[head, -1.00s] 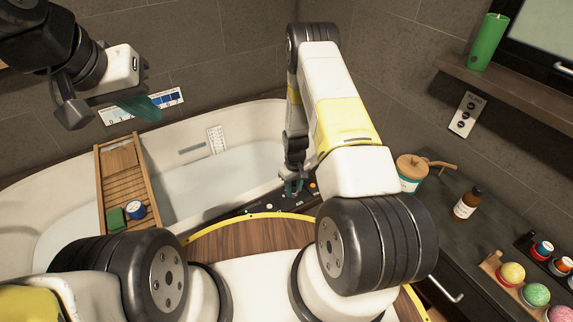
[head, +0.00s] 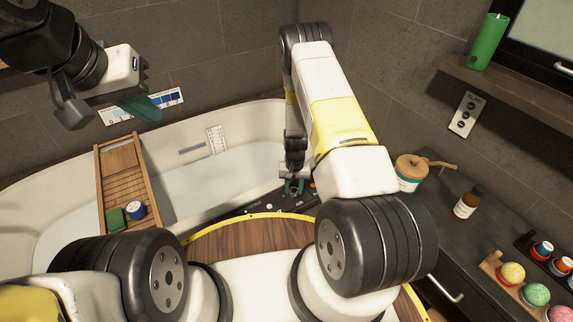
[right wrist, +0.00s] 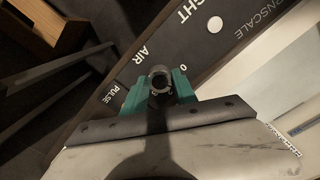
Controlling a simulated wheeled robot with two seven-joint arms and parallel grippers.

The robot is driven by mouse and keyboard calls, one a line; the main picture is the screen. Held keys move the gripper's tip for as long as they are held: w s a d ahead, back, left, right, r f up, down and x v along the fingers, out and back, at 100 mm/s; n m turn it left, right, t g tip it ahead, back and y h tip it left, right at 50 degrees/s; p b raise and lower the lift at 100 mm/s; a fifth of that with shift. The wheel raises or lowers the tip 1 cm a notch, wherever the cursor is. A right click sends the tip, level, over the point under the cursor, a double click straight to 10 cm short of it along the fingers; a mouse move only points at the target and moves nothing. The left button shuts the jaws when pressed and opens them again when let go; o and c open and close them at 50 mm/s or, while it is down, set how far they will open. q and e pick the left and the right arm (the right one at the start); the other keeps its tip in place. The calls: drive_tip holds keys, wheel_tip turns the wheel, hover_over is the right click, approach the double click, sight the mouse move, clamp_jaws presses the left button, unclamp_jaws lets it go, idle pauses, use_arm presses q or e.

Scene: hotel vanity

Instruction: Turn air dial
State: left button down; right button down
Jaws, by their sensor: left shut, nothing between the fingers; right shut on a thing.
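The air dial (right wrist: 160,78) is a small dark round knob beside the printed word AIR and a 0 mark in the right wrist view. It sits on a dark control panel (right wrist: 205,45), which shows at the tub's near edge in the head view (head: 262,207). My right gripper (right wrist: 160,84) has its green fingers closed on either side of the dial; in the head view its fingers (head: 293,187) are down at the panel. The dial is too small to make out there. My left gripper (head: 145,107) is shut and empty, raised at the upper left.
A wooden bath tray (head: 128,180) with a green block and a blue-lidded jar lies across the white tub (head: 255,125).

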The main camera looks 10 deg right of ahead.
sight(294, 190)
drive_tip(key=shift+m, duration=0.4)
drive_tip(key=c, duration=1)
unclamp_jaws()
drive_tip(key=shift+o, duration=0.2)
wheel_tip(294, 190, up, 8)
drive_tip(key=shift+f, duration=0.1)
